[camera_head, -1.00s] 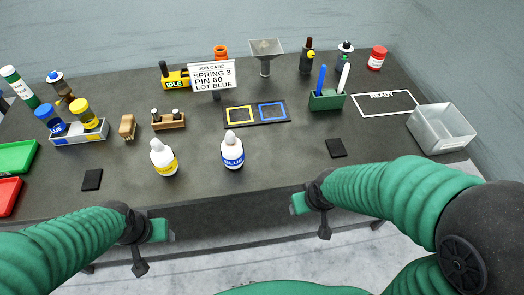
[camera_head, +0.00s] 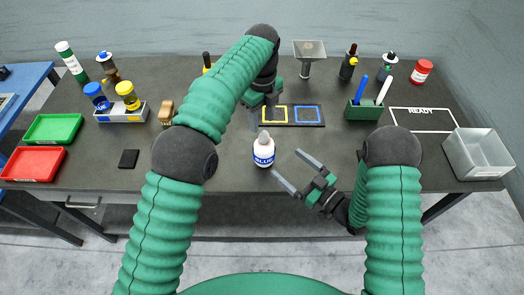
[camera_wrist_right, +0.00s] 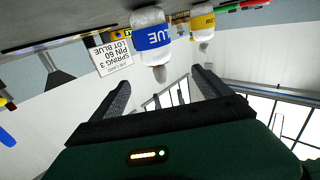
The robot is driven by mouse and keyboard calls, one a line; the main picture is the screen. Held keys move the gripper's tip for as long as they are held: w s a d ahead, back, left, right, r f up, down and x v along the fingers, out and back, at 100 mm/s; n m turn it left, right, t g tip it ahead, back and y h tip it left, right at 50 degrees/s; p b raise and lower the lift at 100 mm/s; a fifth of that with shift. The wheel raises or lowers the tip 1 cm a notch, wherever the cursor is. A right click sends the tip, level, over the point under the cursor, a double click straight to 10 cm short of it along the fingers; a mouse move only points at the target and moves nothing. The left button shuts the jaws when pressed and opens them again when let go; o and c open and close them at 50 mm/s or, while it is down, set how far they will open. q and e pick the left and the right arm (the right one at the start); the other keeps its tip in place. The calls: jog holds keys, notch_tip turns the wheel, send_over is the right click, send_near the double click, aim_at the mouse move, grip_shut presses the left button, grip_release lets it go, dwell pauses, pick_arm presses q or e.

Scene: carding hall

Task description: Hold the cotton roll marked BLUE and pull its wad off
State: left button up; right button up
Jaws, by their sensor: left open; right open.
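The cotton roll marked BLUE (camera_head: 263,156) stands upright near the table's front, white with a blue label and a pale wad (camera_head: 264,134) on top. It shows upside down in the right wrist view (camera_wrist_right: 152,38), with its wad (camera_wrist_right: 161,73) between the spread fingers in the picture. My right gripper (camera_head: 291,167) is open, just right of the roll, fingers toward it and apart from it. My left gripper (camera_head: 261,111) is open above and behind the roll, fingers downward; I cannot tell its exact gap to the wad. The yellow-labelled roll (camera_wrist_right: 203,22) is hidden by my left arm in the head view.
The job card (camera_wrist_right: 112,57) reads SPRING 3, PIN 60, LOT BLUE. Behind the roll is a mat with yellow and blue squares (camera_head: 305,115). A green pen holder (camera_head: 363,111) and clear bin (camera_head: 478,155) stand right. Green (camera_head: 53,127) and red (camera_head: 34,163) trays lie left.

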aim_at(273, 148)
pick_arm(q)
jog(key=shift+w+d, duration=0.1)
jog(key=shift+d, duration=0.6)
pick_arm(e)
jog(key=x, duration=0.7)
jog(key=shift+w+d+f, duration=0.1)
jog(key=shift+w, duration=0.5)
pick_arm(q)
jog(key=shift+a, duration=0.3)
pick_arm(e)
jog(key=x, duration=0.4)
jog(key=shift+s, duration=0.1)
pick_arm(q)
jog(key=shift+a, duration=0.2)
pick_arm(e)
jog(key=shift+w+a, duration=0.25)
jog(key=shift+a, duration=0.3)
pick_arm(q)
jog(key=shift+d, duration=0.1)
pick_arm(e)
jog(key=shift+d, duration=0.15)
